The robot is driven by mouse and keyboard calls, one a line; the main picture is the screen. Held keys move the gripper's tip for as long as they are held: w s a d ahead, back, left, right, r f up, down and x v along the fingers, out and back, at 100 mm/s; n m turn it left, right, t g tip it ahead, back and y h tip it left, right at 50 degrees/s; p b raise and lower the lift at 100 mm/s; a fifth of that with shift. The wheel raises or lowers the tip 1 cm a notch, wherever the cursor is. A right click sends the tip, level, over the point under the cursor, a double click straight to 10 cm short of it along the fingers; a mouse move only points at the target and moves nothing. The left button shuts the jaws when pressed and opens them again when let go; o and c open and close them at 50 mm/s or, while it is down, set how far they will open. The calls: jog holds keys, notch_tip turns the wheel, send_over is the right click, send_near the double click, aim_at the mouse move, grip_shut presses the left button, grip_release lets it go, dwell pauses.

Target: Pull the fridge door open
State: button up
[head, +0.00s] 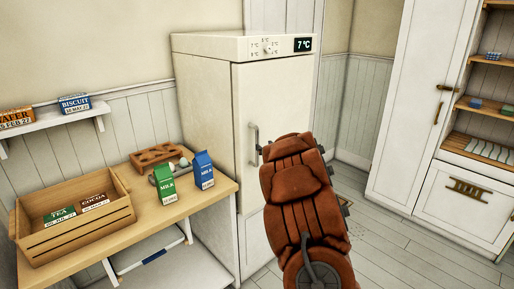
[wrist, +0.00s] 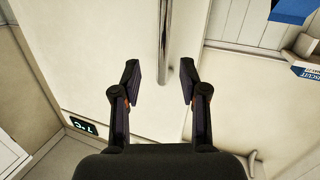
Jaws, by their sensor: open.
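The fridge (head: 205,120) is a tall off-white cabinet with a "7°C" display on its top panel. Its door (head: 275,100) looks shut. A vertical metal handle (head: 253,147) is on the door's left side. In the wrist view the door (wrist: 100,45) fills much of the picture, and the handle (wrist: 163,40) runs down from the top edge. My gripper (wrist: 159,75) is open, with one finger on either side of the handle's end and a gap on both sides. In the head view my arm hides most of the gripper near the handle.
A wooden table (head: 218,190) stands left of the fridge, with a green milk carton (head: 164,184), a blue milk carton (head: 204,170) and a wooden crate (head: 75,235). A white cabinet (head: 415,100) stands at the right. Floor (head: 375,235) between is clear.

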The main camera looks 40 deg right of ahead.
jog(key=shift+n+t+y, duration=0.3)
jog(key=shift+t+y, duration=0.6)
jog(key=shift+w+d+f+p, duration=0.2)
jog(key=shift+w+d+f, duration=0.15)
jog(key=shift+w, duration=0.85)
jog(key=shift+w+d+f+p, duration=0.3)
jog(key=shift+w+d, duration=0.1)
jog(key=shift+w, duration=0.75)
jog(key=shift+w+d+f+p, duration=0.15)
jog(key=shift+w+d+f, duration=0.2)
jog(key=shift+w, duration=0.85)
grip_shut()
